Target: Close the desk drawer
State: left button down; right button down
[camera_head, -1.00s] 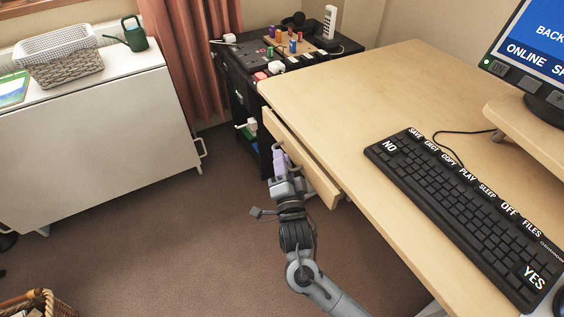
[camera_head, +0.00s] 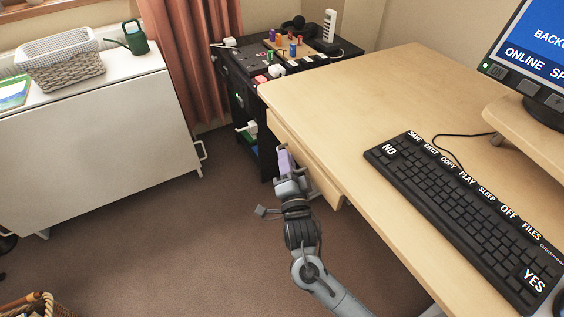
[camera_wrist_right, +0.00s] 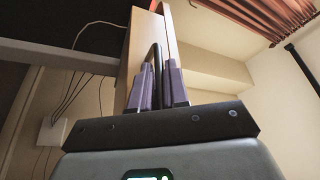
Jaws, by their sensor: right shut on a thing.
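The wooden desk drawer (camera_head: 322,181) is under the left edge of the desk (camera_head: 330,110), its front close to the desk's edge. From here I cannot tell whether a small gap is left. My right gripper (camera_head: 285,161), with purple fingers, is at the drawer's front. In the right wrist view the fingers (camera_wrist_right: 160,88) are shut on a dark bar handle (camera_wrist_right: 153,60) that stands against the drawer front (camera_wrist_right: 143,50). The gripper hides part of the drawer front in the head view. My left gripper is not in view.
A black cart (camera_head: 238,100) with plugs and coloured pieces stands behind the drawer. A keyboard (camera_head: 450,205) and monitor (camera_head: 530,60) are on the desk. A white folding table (camera_head: 95,140) stands at the left. The brown carpet (camera_head: 150,240) is clear between.

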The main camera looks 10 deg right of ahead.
jog(key=shift+w+d, duration=0.2)
jog(key=shift+d, duration=0.4)
jog(key=shift+w+d, duration=0.15)
jog(key=shift+d, duration=0.4)
jog(key=shift+f, duration=0.1)
jog(key=c, duration=1.5)
grip_release()
jog(key=shift+s+p, duration=0.4)
jog(key=shift+s, duration=0.05)
jog(key=p+v, duration=0.3)
jog(key=v, duration=0.7)
jog(key=shift+a, duration=0.1)
